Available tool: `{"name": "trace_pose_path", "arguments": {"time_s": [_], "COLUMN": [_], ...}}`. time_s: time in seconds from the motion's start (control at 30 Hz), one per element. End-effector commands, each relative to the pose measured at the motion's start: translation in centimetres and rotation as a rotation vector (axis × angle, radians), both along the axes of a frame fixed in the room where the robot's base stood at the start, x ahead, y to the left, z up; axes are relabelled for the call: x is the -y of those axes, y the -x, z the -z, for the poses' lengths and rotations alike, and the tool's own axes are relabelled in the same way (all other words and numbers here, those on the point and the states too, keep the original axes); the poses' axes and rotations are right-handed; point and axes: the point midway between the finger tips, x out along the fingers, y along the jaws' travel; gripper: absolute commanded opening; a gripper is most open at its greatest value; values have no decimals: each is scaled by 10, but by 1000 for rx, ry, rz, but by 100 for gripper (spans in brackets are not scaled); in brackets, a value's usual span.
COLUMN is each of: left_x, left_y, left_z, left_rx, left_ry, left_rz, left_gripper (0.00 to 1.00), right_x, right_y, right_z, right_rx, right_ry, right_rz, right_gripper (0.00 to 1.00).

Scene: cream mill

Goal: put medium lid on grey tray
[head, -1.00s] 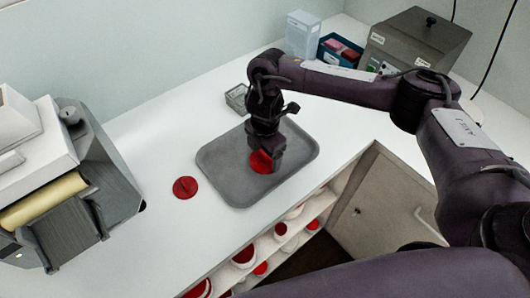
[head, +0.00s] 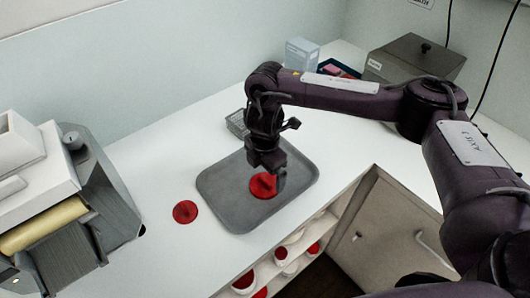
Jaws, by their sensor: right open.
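A red lid (head: 263,187) lies on the grey tray (head: 225,205), near its middle. My right gripper (head: 274,174) is open just above this lid and hides part of its right side. I cannot tell if the fingers touch it. A second red lid (head: 185,212) lies flat on the white counter, left of the tray. From this view I cannot tell which lid is the medium one. My left gripper is not in view.
A grey machine with a yellow roller (head: 42,225) stands at the left. A small wire basket (head: 237,124) is behind the tray. A grey box (head: 415,58) and a blue bin stand at the back right. Shelves of red-and-white tubs (head: 282,252) are below the counter edge.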

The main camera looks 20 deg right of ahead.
Motion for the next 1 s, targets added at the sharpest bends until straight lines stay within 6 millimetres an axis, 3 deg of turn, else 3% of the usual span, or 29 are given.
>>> {"name": "trace_pose_path", "arguments": {"time_s": [0.03, 0.2, 0.4, 0.6, 1.0], "left_x": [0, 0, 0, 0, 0], "left_y": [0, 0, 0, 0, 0], "left_z": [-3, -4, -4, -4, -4], "left_rx": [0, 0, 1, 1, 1], "left_ry": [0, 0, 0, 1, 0], "left_rz": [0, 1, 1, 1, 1], "left_gripper": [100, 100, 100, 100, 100], "right_x": [1, 1, 0, 0, 0], "right_y": [-2, -2, -1, 0, 0], "right_z": [-15, -47, -74, -84, -85], "right_rx": [7, 6, 3, 0, 0], "right_ry": [2, 1, 1, 0, 0], "right_rz": [-1, -2, 0, 1, 1], "right_gripper": [99, 99, 99, 99, 99]}}
